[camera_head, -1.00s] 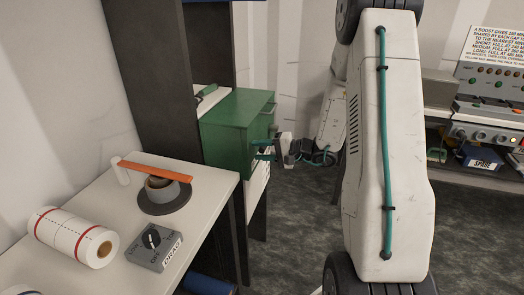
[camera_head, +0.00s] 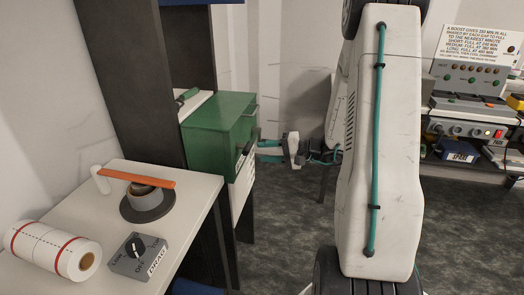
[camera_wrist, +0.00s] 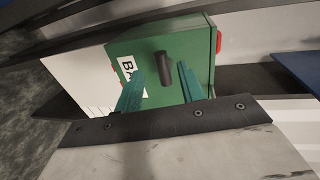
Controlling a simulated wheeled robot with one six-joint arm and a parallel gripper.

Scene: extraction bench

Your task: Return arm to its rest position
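My gripper (camera_head: 269,150) is at mid-frame in the head view, to the right of a green box (camera_head: 215,125) with a dark handle on its front. In the wrist view its two teal fingers (camera_wrist: 159,78) stand apart with nothing held between them. The black handle (camera_wrist: 163,67) of the green box (camera_wrist: 190,40) appears in the gap between the fingers. The fingers look just clear of the handle, though the exact distance is hard to tell. My white arm link with a teal cable covers the right centre of the head view.
A white bench (camera_head: 200,192) at left holds a striped roll (camera_head: 50,248), a grey drag dial (camera_head: 138,255) and a dark round holder (camera_head: 148,205) with an orange bar. A dark upright post stands beside the box. A bench with a control panel (camera_head: 472,75) is at right. Grey floor lies between.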

